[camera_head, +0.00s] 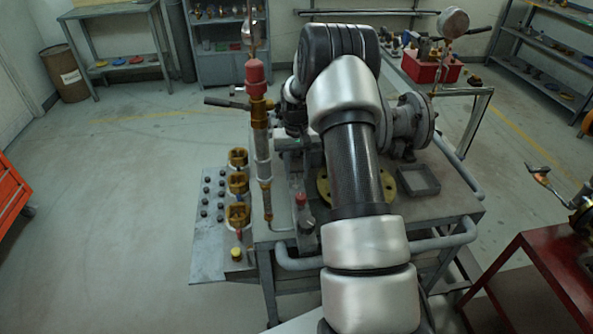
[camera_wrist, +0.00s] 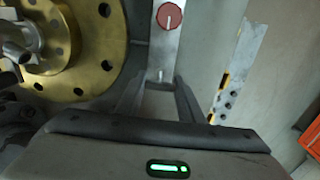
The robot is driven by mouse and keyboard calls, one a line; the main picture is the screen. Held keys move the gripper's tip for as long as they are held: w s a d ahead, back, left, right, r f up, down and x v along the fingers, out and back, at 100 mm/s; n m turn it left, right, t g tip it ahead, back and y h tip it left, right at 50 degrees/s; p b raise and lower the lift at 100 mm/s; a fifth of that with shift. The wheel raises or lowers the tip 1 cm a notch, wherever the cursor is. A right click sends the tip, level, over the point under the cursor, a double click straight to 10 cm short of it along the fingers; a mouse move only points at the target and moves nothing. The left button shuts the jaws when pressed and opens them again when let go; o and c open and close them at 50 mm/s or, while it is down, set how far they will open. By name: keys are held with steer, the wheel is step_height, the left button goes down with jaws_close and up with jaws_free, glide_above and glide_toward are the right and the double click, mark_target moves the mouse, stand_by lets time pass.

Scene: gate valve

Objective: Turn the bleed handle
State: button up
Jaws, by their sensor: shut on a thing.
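In the wrist view my gripper (camera_wrist: 158,80) has its two dark fingers closed in on either side of a narrow grey metal bar, which I take to be the bleed handle (camera_wrist: 159,73). The fingertips hide part of it, and the contact is dim. Beyond the fingertips, a round red knob with a white mark (camera_wrist: 170,17) sits on the same grey bar or block. The red knob also shows in the head view (camera_head: 300,198), on the bench beside a yellow flange (camera_head: 324,186). In the head view my arm hides much of the valve, and the gripper is hard to make out.
An upright pipe with a red cap (camera_head: 257,78) stands close left of my wrist. A grey flanged valve body (camera_head: 408,124) is to the right. Brass fittings (camera_head: 238,185) line the bench's left side. A red table (camera_head: 545,275) stands at right; the left floor is open.

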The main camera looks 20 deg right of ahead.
mark_target(297, 169)
steer(key=o, duration=1.1)
steer(key=shift+c, duration=0.2)
steer(key=shift+r, duration=0.1)
step_height(297, 169, up, 17)
steer(key=shift+r+p, duration=0.15)
steer(key=shift+p, duration=0.25)
